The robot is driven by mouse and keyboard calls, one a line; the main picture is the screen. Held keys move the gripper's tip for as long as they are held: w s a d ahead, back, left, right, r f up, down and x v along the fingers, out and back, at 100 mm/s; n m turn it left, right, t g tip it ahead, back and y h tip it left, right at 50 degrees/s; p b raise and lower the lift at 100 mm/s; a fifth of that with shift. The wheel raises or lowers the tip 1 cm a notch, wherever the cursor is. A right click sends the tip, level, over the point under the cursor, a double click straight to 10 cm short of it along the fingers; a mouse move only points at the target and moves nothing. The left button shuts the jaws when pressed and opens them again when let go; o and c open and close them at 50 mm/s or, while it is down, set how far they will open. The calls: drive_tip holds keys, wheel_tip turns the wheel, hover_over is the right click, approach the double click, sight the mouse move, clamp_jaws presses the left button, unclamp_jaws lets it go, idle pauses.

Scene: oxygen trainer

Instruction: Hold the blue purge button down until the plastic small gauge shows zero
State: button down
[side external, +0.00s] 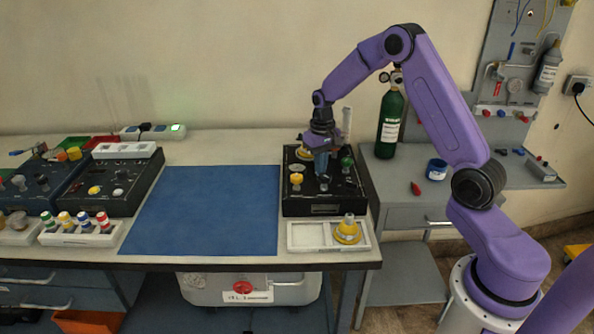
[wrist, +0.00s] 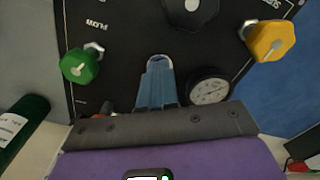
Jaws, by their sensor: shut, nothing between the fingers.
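The trainer is a black panel box (side external: 325,209) at the right of the bench in the side view. My gripper (side external: 322,174) is over the middle of it, pointing down. In the wrist view my gripper (wrist: 159,63) shows blue-grey fingers together, with nothing between them. The small gauge (wrist: 209,88) has a white dial and sits right of the fingers; its needle reading is too small to tell. I cannot make out the blue purge button; the fingers may hide it. Whether the fingertips touch the panel is unclear.
A green knob (wrist: 80,65) is left of the fingers, a yellow knob (wrist: 269,40) right, and a black knob (wrist: 190,10) beyond. A white tray (side external: 300,247) with a yellow part (side external: 347,230) stands in front. The blue mat (side external: 205,210) is clear.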

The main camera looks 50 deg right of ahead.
drive_tip(key=shift+r, duration=3.45)
drive_tip(key=s+a+r+n, duration=0.3)
drive_tip(key=s+a+n, duration=0.1)
drive_tip(key=s+a, duration=0.45)
drive_tip(key=s+a+r+n, duration=0.2)
drive_tip(key=s+a+n, duration=0.2)
drive_tip(key=s+a, duration=0.4)
drive_tip(key=s+a+n, duration=0.1)
drive_tip(key=s+n, duration=0.6)
drive_tip(key=s, duration=1.2)
drive_tip(key=shift+f+n, duration=0.2)
drive_tip(key=shift+n, duration=0.1)
